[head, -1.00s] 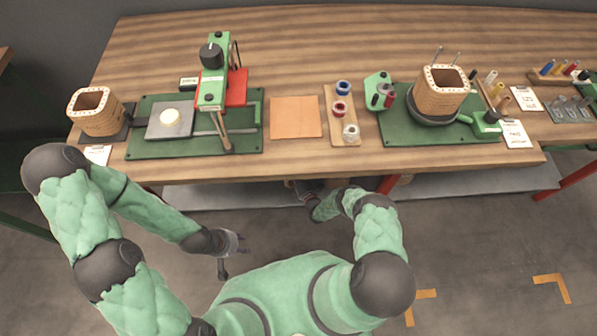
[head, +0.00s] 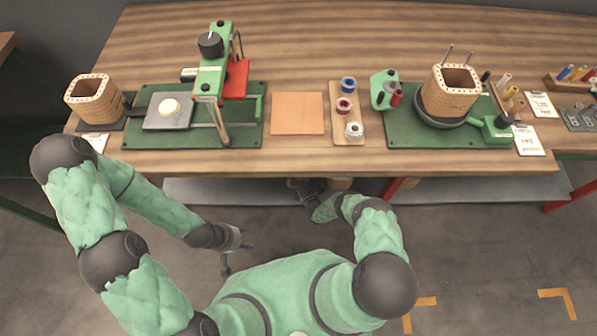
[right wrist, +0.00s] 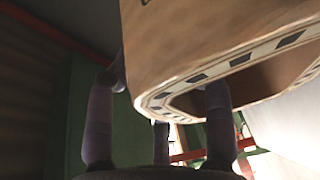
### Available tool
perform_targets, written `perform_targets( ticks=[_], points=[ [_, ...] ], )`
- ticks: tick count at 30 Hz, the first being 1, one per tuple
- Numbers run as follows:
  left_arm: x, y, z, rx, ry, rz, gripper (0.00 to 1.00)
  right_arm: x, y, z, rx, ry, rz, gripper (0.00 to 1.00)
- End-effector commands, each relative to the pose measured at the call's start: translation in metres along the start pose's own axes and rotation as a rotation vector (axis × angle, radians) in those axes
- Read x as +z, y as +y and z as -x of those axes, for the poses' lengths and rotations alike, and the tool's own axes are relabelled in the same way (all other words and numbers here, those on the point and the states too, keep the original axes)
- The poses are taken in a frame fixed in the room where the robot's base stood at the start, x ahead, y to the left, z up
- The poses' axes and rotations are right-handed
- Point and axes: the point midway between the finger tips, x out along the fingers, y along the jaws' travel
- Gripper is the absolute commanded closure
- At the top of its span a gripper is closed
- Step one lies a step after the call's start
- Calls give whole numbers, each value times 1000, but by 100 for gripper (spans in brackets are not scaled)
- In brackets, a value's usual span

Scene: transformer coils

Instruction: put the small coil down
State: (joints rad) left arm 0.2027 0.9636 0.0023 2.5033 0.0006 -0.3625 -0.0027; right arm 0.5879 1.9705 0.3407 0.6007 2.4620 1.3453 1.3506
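In the right wrist view a tan coil (right wrist: 190,50) with a slotted pale rim fills the upper right, tilted, its opening facing the camera. I take it as the small coil. My right gripper (right wrist: 160,105) has one finger against its outer side and another reaching into its opening, so it appears shut on the coil's wall. In the head view my right gripper (head: 308,190) is at the bench's front edge, partly hidden below it; a tan patch (head: 340,183) shows beside it, perhaps the coil. My left gripper (head: 245,239) is open and empty, in front of the bench.
The wooden bench (head: 300,50) carries a tan coil (head: 92,98) at left, a green press (head: 212,75), an orange mat (head: 297,113), a spool tray (head: 348,135) and another coil (head: 452,92) on a round stand. A grey shelf (head: 480,190) runs under the bench.

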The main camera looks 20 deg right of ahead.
Motion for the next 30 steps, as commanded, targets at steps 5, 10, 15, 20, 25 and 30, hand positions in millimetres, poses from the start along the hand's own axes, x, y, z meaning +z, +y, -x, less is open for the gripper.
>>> perform_targets(
  ticks=[5, 10, 15, 20, 25, 30],
  points=[
    [0, 0, 0, 0, 0, 0, 60, 0, 0, 0, 0, 0, 0, 47],
    [0, 0, 0, 0, 0, 0, 60, 0, 2, 0, 1, 0, 1, 47],
    [0, 3, 8, 0, 0, 0, 60, 1, 3, 21, -4, -2, -2, 47],
    [1, 6, 17, 0, 0, 0, 60, 1, 4, 55, -3, -3, -2, 47],
    [1, 8, 24, 0, 0, 0, 60, 1, 3, 87, -4, -4, -2, 47],
    [1, 10, 27, 0, 0, 0, 60, 1, 3, 109, -1, -2, 1, 47]
  ],
)
